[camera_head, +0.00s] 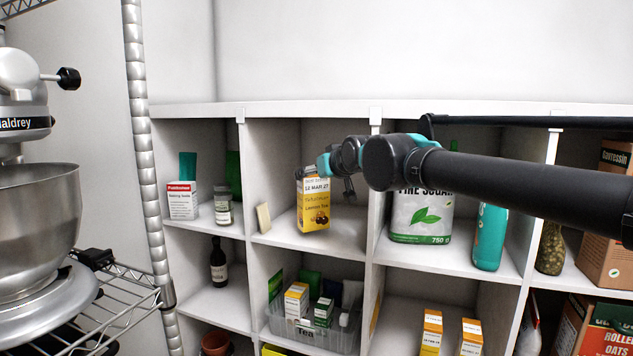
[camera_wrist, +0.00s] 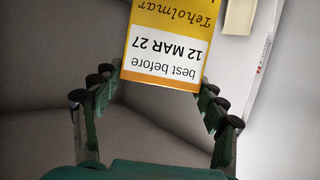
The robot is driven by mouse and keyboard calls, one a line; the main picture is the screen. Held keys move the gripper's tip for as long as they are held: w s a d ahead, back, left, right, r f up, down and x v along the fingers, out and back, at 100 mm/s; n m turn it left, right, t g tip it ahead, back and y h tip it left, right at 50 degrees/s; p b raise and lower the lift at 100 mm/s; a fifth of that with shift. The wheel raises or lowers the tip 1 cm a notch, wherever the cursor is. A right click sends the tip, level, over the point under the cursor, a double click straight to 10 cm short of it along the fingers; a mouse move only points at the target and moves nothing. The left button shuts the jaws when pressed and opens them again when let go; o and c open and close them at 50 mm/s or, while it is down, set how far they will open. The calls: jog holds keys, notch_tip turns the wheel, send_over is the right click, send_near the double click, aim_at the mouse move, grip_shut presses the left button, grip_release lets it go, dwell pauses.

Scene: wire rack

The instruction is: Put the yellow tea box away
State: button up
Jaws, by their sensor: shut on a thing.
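The yellow tea box (camera_head: 314,208), with a white "12 MAR 27" label, is upright in the upper middle cubby. My gripper (camera_head: 327,172) reaches in from the right and is shut on the upper part of the box. In the wrist view, the box (camera_wrist: 168,45) shows upside down between the fingers of my gripper (camera_wrist: 156,78). I cannot tell whether its base touches the shelf. A clear bin marked "Tea" (camera_head: 308,334) stands in the cubby below, with several small boxes and packets in it.
A beige block (camera_head: 263,218) leans left of the held box. The cubby divider and a sugar bag (camera_head: 422,220) are to the right, behind my arm. More yellow boxes (camera_head: 431,333) stand lower right. A mixer (camera_head: 38,210) is on the wire rack at left.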

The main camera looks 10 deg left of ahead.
jog(key=shift+w+f, duration=0.2)
jog(key=shift+f, duration=0.75)
jog(key=o, duration=1.7)
jog(key=shift+f, duration=0.1)
jog(key=shift+v, duration=3.85)
